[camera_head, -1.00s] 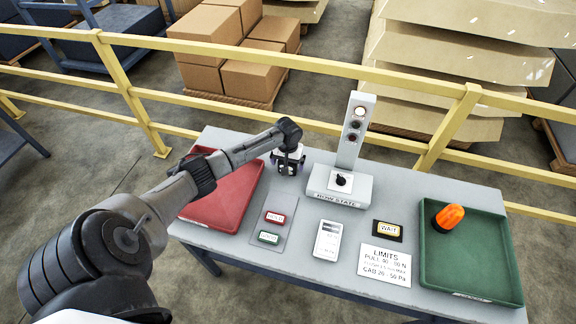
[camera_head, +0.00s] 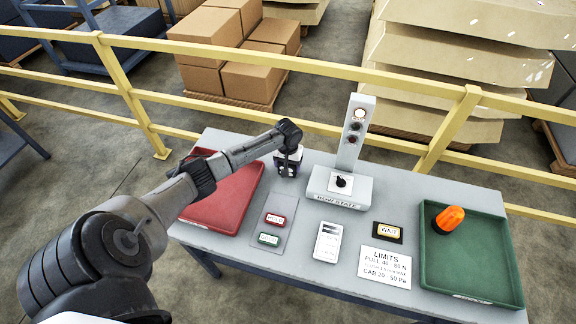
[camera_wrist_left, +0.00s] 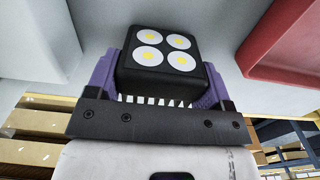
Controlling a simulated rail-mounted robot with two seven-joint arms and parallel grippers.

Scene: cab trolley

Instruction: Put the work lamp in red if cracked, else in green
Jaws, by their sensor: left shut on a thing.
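The work lamp (camera_wrist_left: 165,55) is a black block with several round white lights with yellow centres. In the left wrist view no crack shows on its face. My left gripper (camera_wrist_left: 160,90) is shut on it, a purple finger on each side. In the head view the lamp (camera_head: 287,167) hangs under my left gripper (camera_head: 289,155) at the back of the table, between the red tray and the grey post. The red tray (camera_head: 243,205) is partly hidden by my arm. The green tray (camera_head: 484,287) is at the right and holds an orange beacon (camera_head: 449,219).
A grey post unit (camera_head: 340,186) stands right of the lamp. A panel with red and green buttons (camera_head: 273,220), a white meter (camera_head: 328,241), a WAIT sign (camera_head: 388,232) and a limits card (camera_head: 385,266) lie in front. A yellow railing (camera_head: 300,66) runs behind the table.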

